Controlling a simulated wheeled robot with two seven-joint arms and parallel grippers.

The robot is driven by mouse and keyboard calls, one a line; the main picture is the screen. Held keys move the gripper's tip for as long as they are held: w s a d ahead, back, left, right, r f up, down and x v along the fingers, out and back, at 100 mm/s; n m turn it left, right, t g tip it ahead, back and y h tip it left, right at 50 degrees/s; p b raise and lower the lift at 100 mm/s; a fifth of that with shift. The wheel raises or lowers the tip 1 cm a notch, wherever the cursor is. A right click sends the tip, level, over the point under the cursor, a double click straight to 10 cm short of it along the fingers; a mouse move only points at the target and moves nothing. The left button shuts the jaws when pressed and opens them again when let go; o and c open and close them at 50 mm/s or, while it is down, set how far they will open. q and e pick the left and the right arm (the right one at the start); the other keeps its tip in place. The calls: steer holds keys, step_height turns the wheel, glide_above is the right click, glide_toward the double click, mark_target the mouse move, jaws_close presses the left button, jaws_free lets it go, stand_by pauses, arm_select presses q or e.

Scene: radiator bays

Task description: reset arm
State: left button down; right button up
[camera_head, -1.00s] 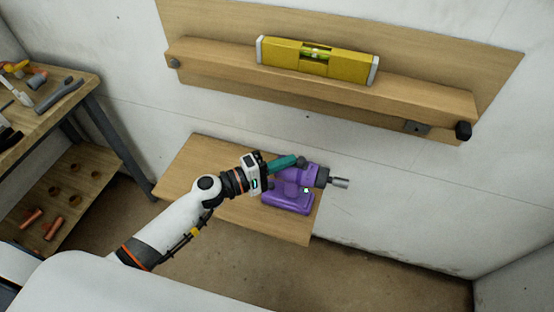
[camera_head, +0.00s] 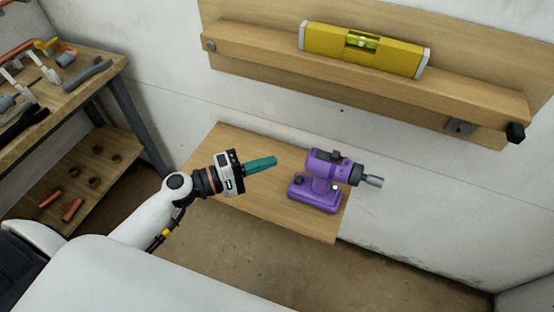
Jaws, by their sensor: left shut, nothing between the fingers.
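My left gripper (camera_head: 262,164) shows in the head view, with its arm coming in from the lower left. Its teal fingers are shut with nothing between them. The gripper hangs over the low wooden shelf (camera_head: 228,140), to the left of a purple power drill (camera_head: 322,182). A gap shows between the fingertips and the drill. The drill stands upright on its battery base on the low shelf, its chuck pointing right. My right gripper is not in view.
A yellow spirit level (camera_head: 364,50) rests on the upper wooden wall shelf (camera_head: 450,97). At the left, a workbench (camera_head: 90,95) holds several tools, with a lower shelf (camera_head: 110,178) of copper-coloured fittings under it. The floor (camera_head: 270,265) in front of the low shelf is bare.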

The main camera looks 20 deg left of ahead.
arm_select(q)
steer(key=s+d+f+m+g+y, duration=0.3)
steer(key=s+d+f+m+g, duration=0.45)
steer(key=s+m, duration=0.35)
steer(key=s+a+f+g+y, duration=0.1)
steer(key=s+a+f+y, duration=0.1)
steer(key=s+a+y, duration=0.7)
step_height(320, 180, down, 23)
steer(key=g+y+p, duration=0.1)
steer(key=g+p, duration=0.1)
steer(key=p, duration=0.3)
steer(key=s+a+f+p, duration=0.2)
steer(key=s+a+f, duration=0.1)
steer(key=s+f, duration=0.8)
steer(key=s, duration=0.5)
steer(key=shift+s+a+f+g+p, duration=0.2)
steer(key=shift+f+g+p, duration=0.1)
steer(key=shift+f+g, duration=0.05)
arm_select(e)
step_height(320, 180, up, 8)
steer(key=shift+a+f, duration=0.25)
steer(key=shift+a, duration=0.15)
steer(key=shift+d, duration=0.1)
